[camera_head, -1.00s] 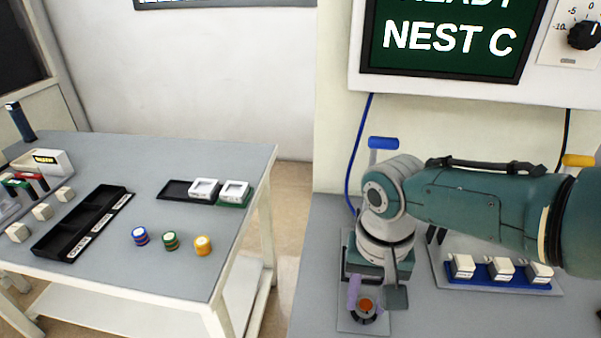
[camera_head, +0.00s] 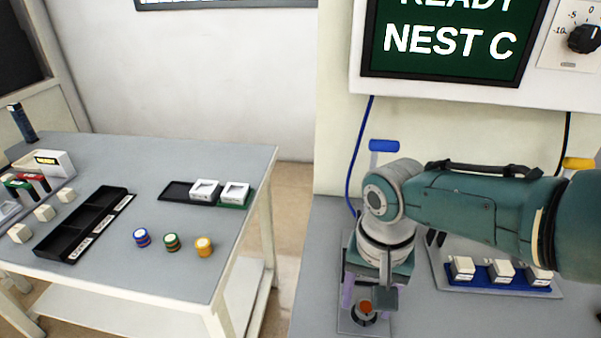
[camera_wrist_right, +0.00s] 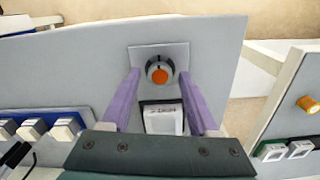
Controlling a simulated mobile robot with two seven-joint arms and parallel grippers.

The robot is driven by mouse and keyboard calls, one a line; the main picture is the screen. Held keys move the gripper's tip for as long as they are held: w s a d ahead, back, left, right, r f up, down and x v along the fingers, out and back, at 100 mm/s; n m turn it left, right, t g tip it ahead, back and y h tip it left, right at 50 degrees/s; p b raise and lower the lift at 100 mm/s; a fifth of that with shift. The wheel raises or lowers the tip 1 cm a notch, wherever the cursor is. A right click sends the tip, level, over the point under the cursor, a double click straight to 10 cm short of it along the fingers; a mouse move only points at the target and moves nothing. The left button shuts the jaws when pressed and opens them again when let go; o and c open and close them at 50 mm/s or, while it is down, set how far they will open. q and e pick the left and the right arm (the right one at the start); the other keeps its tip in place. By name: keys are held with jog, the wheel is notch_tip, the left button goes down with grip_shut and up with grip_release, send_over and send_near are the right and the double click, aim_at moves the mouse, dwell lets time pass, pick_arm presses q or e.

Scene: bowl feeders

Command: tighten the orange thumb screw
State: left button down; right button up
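The orange thumb screw (camera_head: 366,307) sits in a dark round collar on a grey plate at the front of the right bench. In the right wrist view the screw (camera_wrist_right: 160,75) shows as a round orange cap. My right gripper (camera_head: 367,293) points down over it. In the wrist view its purple fingers (camera_wrist_right: 158,76) are open, one on each side of the screw, with a gap between each finger and the collar. A white block with a printed label (camera_wrist_right: 164,119) sits by the screw, between the fingers. My left gripper is out of view.
A blue tray with white blocks (camera_head: 499,274) stands right of my arm. A blue-handled lever (camera_head: 384,146) and a yellow-handled one (camera_head: 578,164) stand behind. The panel (camera_head: 450,40) reads "NEST C". The left table (camera_head: 150,280) holds trays and three coloured round pieces.

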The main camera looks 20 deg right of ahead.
aim_at(366, 308)
jog(key=shift+o, duration=0.4)
notch_tip(366, 308, up, 10)
jog(key=p, duration=0.6)
